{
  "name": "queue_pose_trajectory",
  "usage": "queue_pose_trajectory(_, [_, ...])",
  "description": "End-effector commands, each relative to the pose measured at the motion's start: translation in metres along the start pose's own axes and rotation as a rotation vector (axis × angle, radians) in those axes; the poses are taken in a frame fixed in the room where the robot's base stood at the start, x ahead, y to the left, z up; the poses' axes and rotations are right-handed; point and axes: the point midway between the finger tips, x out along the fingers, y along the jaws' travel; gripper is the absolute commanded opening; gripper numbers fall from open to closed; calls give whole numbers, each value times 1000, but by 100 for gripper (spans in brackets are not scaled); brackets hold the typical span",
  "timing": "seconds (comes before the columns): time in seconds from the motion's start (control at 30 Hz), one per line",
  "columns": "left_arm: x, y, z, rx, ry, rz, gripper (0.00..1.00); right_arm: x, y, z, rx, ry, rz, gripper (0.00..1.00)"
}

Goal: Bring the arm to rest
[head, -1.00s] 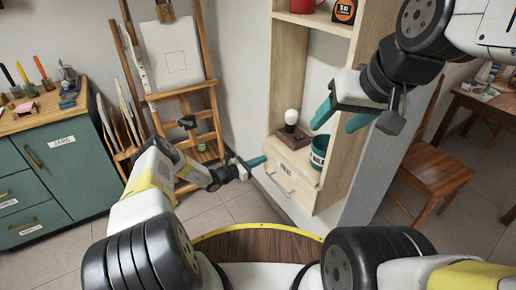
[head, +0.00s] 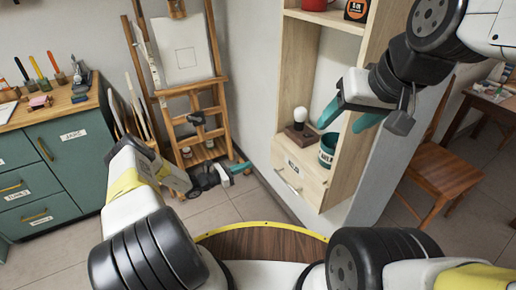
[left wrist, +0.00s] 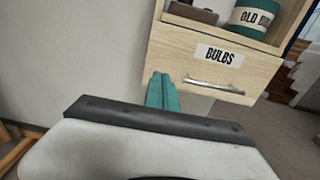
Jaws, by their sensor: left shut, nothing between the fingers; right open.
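My left gripper (head: 240,167) is low and left of the shelf unit, near the easel's foot. Its teal fingers are together with nothing between them; they also show in the left wrist view (left wrist: 162,92), below and left of a drawer (left wrist: 212,58) labelled BULBS. The gripper is apart from the drawer, which looks shut. My right gripper (head: 348,116) is open and empty, raised in front of the shelf unit at the right.
The shelf unit (head: 349,185) holds a white bulb (head: 300,114) on a dark base and a green tin (head: 327,151). An easel (head: 222,110) stands behind my left arm. A green cabinet (head: 66,165) is at the left, a wooden chair (head: 440,180) at the right. Floor between easel and shelf is clear.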

Motion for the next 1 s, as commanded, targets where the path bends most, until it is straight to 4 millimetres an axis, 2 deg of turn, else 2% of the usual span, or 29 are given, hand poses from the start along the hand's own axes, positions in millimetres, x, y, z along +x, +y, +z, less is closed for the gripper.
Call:
queue_pose_trajectory(0.1, [-12, 0, 0, 1, 0, 0, 0, 0, 0, 0, 0, 0, 0, 58])
queue_pose_trajectory(0.3, [-17, 0, 3, 7, 1, -7, 0, 0, 0, 0, 0, 0, 0, 58])
queue_pose_trajectory(0.37, [-16, 0, 10, 26, 9, -26, 0, 0, 0, 0, 0, 0, 0, 58])
queue_pose_trajectory(0.43, [-12, -1, 27, 71, 29, -69, 0, 0, 0, 0, 0, 0, 0, 58])
queue_pose_trajectory(0.57, [-6, -10, 76, 211, 89, -204, 0, 0, 0, 0, 0, 0, 0, 58])
queue_pose_trajectory(0.7, [-4, -29, 135, 392, 173, -371, 0, 0, 0, 0, 0, 0, 0, 58])
queue_pose_trajectory(0.87, [-10, -55, 197, 602, 270, -542, 0, 0, 0, 0, 0, 0, 0, 58])
queue_pose_trajectory(1.0, [-22, -80, 248, 786, 355, -675, 0, 0, 0, 0, 0, 0, 0, 58])
